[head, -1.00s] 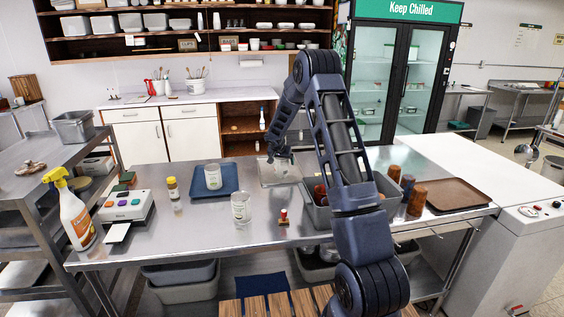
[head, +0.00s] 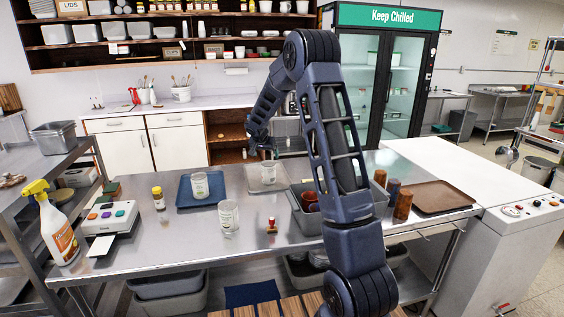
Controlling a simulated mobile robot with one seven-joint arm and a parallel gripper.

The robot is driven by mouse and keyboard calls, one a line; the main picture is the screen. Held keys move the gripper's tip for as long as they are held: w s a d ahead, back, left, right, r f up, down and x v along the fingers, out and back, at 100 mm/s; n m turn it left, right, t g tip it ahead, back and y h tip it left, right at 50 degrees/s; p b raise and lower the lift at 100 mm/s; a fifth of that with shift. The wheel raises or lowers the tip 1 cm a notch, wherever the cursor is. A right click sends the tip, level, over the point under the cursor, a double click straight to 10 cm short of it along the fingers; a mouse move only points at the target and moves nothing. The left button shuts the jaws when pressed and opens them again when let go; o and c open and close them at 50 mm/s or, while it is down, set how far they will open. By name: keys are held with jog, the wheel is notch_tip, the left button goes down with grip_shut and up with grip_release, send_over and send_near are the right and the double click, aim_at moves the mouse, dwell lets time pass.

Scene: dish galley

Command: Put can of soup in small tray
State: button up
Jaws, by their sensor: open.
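A pale can-shaped container (head: 228,217) stands upright on the steel table, near its middle. A similar one (head: 200,185) stands on a blue tray (head: 184,203) behind and to its left. I cannot read their labels, so I cannot tell which is the soup. A small pale grey tray (head: 256,186) lies to the right of the blue tray. My gripper (head: 268,154) is open, above the back of the grey tray and apart from both cans. Its fingers are small and partly unclear, and I see nothing held in it.
A grey bin (head: 306,222) with brown cups stands right of centre, partly behind my arm. A red-handled stamp (head: 272,225) stands in front. A yellow-capped bottle (head: 158,198), a label device (head: 108,220) and a spray bottle (head: 55,225) are left. A brown tray (head: 440,197) lies right.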

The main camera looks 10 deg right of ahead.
jog(key=s+d+r+n, duration=0.1)
jog(key=s+d+r, duration=0.3)
jog(key=s+r, duration=0.6)
jog(key=s+d+r+n, duration=0.1)
jog(key=s+d+r, duration=0.2)
jog(key=s+r, duration=0.8)
jog(key=s+f+n+y, duration=0.1)
jog(key=s+f, duration=0.1)
jog(key=s, duration=1.4)
jog(key=s+f+n+g+y, duration=0.1)
jog(key=s+f+n+y, duration=0.1)
jog(key=s, duration=1.4)
jog(key=shift+s+f, duration=0.4)
jog(key=shift+f, duration=0.1)
